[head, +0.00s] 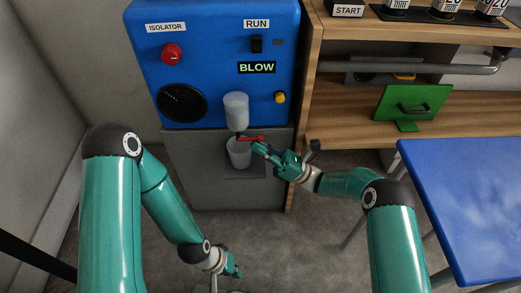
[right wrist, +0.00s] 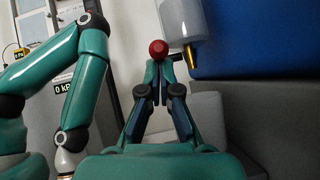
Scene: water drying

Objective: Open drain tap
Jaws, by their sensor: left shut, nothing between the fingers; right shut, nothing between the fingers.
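The drain tap's red lever (head: 250,139) sticks out to the right under a clear bowl (head: 236,108) on the blue machine. In the right wrist view the lever's round red end (right wrist: 158,47) is just beyond my right fingertips, and the bowl (right wrist: 184,18) with a brass outlet (right wrist: 190,57) is to its right. My right gripper (head: 258,147) is shut and empty, right by the lever; whether it touches cannot be told. It also shows in the right wrist view (right wrist: 158,70). My left gripper (head: 237,271) is shut and empty, low over the floor.
A clear cup (head: 239,154) stands below the tap. The blue machine (head: 210,60) has a red isolator knob (head: 172,53), a RUN switch (head: 256,44) and a BLOW display (head: 257,68). A wooden shelf unit (head: 340,135) and a blue table (head: 450,200) are at right.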

